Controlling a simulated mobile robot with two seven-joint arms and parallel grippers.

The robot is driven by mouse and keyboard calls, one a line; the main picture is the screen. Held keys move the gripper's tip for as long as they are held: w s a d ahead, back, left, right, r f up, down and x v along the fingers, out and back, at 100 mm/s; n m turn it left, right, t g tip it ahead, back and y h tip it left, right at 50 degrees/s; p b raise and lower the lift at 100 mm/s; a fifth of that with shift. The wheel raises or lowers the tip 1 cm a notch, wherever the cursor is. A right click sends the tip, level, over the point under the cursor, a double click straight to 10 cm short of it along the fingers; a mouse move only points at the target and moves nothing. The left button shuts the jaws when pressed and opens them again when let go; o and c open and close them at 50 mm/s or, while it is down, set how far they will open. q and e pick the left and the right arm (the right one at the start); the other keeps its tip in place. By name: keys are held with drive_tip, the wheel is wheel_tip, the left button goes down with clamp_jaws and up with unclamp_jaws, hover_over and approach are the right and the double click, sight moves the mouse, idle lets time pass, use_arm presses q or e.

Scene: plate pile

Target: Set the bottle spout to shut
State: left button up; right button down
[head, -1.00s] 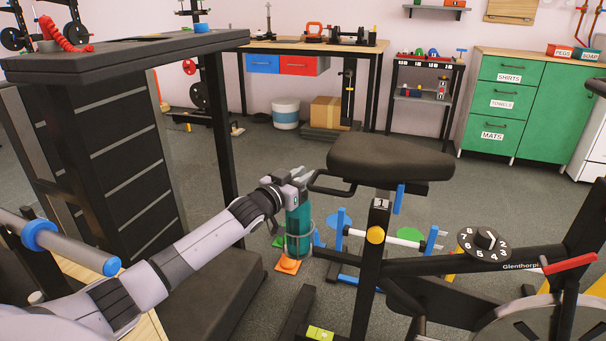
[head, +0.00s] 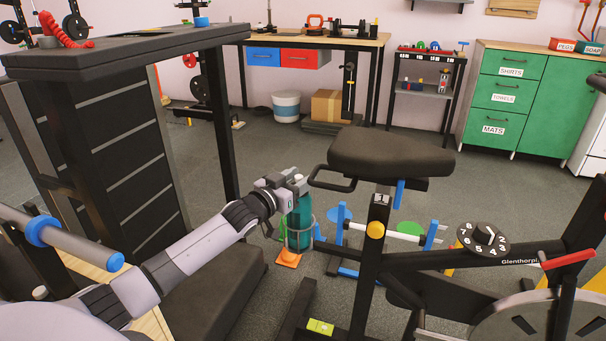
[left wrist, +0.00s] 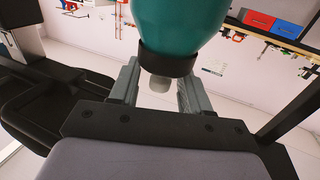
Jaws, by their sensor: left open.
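The teal bottle (head: 300,223) stands upright in a wire holder beside the exercise bike. In the left wrist view the bottle (left wrist: 178,22) shows with its black cap collar (left wrist: 167,63) and a pale grey spout (left wrist: 160,84) sticking out of it. My left gripper (head: 293,182) is at the top of the bottle. In the left wrist view its open fingers (left wrist: 159,92) stand on either side of the spout, with gaps visible. I cannot tell whether the spout is open or shut. My right gripper is not in view.
The bike seat (head: 390,153) and its black loop handle (head: 332,180) are close to the right of my left gripper. An orange cone (head: 289,259) is on the floor below the bottle.

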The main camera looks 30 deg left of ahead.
sight(296, 180)
use_arm(q)
drive_tip(key=s, duration=0.3)
drive_tip(key=shift+s+a+p, duration=0.1)
drive_tip(key=shift+p, duration=0.3)
drive_tip(key=shift+s+a, duration=0.1)
drive_tip(key=shift+s, duration=0.75)
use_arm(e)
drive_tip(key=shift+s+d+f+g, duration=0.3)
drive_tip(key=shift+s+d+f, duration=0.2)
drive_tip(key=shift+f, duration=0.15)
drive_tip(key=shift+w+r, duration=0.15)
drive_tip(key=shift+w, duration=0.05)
